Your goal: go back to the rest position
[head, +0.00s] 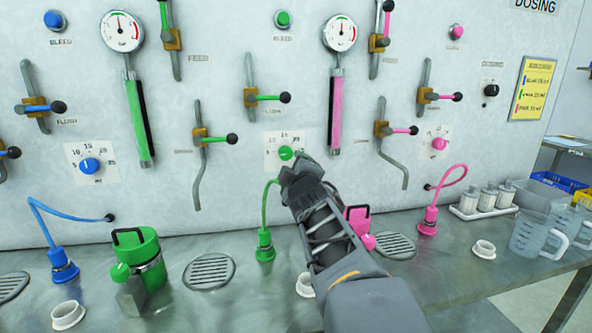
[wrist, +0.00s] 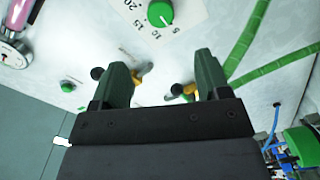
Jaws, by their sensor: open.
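My gripper (head: 299,170) is raised in front of the wall panel, just below the green dosing dial (head: 286,153). It is open, with nothing visible between its fingers. In the wrist view my gripper (wrist: 162,70) shows two dark fingers apart, with the green dial (wrist: 160,13) beyond them at the top. The head view cannot show whether the gripper touches the dial. My forearm hides part of the counter and part of the pink canister (head: 357,217).
A steel counter (head: 215,305) runs below the panel. A green canister (head: 140,258), a green hose connector (head: 264,245) and a pink hose connector (head: 428,220) stand on it. Measuring jugs (head: 535,235) stand at the right. Levers with black knobs (head: 285,97) stick out of the panel.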

